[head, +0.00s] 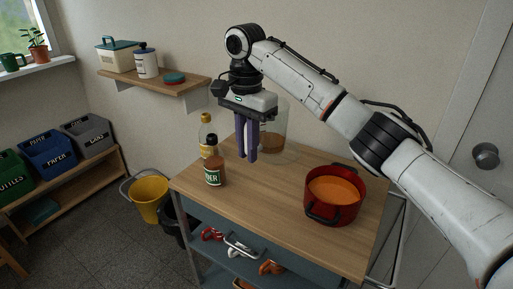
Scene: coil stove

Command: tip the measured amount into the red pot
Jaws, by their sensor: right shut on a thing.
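The red pot (318,213) stands on the right part of the wooden table top, with dark handles and orange contents (335,189) inside. A clear jug (281,120) with a little brown content low in it is upright at the back of the table, left of the pot. My right gripper (246,159) points down with purple fingers, shut at the left side of the jug. The fingers hide the exact grip, and I cannot tell whether the jug touches the table. My left gripper is not in view.
A bottle with a green label (213,176) and a yellow-capped bottle (205,136) stand left of the gripper. The table's (256,209) front middle is clear. A yellow bucket (149,198) stands on the floor; a wall shelf (181,90) hangs at back left.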

